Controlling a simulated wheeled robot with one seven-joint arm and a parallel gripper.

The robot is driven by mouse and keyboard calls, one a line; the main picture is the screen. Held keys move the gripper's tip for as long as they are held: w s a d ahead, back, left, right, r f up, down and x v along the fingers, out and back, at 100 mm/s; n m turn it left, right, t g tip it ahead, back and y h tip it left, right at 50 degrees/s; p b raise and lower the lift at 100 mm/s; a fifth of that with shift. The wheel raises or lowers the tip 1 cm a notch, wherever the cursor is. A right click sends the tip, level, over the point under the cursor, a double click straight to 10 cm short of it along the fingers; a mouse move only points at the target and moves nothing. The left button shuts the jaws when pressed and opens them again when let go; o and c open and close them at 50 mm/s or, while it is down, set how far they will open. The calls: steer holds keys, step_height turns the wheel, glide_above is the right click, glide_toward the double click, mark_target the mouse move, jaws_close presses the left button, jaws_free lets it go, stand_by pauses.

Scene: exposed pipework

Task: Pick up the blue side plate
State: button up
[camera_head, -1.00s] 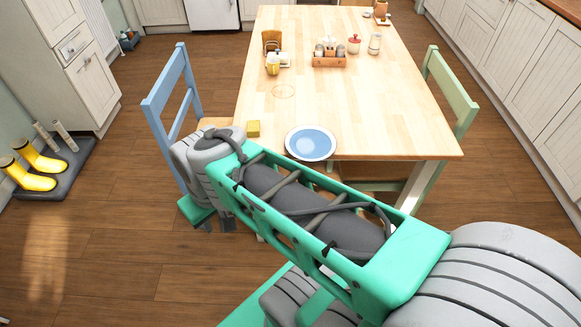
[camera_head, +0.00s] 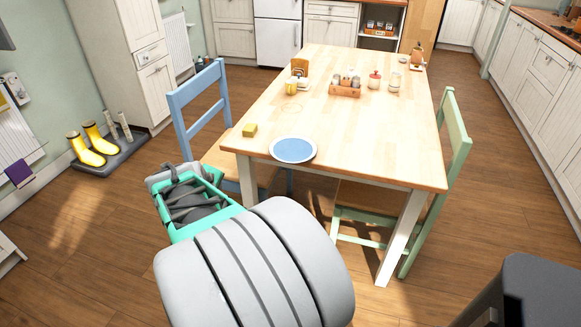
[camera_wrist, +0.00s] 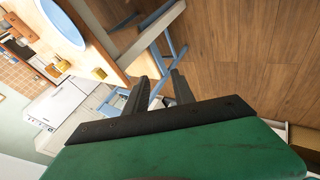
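The blue side plate (camera_head: 293,149), blue with a pale rim, lies flat near the table's front edge in the head view. It also shows at the top left of the wrist view (camera_wrist: 62,22), partly cut off by the frame. My gripper (camera_wrist: 160,78) shows in the wrist view with its two dark fingers apart and nothing between them. It is away from the plate, with a chair and floor beyond its fingers.
The wooden table (camera_head: 350,125) carries a yellow block (camera_head: 250,130) left of the plate and a condiment caddy (camera_head: 345,88) farther back. A blue chair (camera_head: 205,110) stands at its left side and a green chair (camera_head: 455,140) at its right. Tabletop right of the plate is clear.

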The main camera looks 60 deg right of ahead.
steer(key=s+d+f+g+h+b, duration=0.1)
steer(key=s+d+h, duration=0.1)
steer(key=d, duration=0.7)
steer(key=s+d+f+n+g+h+b, duration=0.1)
steer(key=s+d+f+h+b, duration=0.1)
steer(key=s+d, duration=0.3)
steer(key=s+d+f+n+g+h+b, duration=0.1)
steer(key=s+d, duration=0.3)
steer(key=d, duration=0.8)
steer(key=shift+s+d+f+h+b, duration=0.15)
steer(key=shift+d+f+h+b, duration=0.15)
steer(key=shift+f+h+b, duration=0.3)
steer(key=shift+f, duration=0.1)
steer(key=shift+c, duration=0.4)
jaws_close()
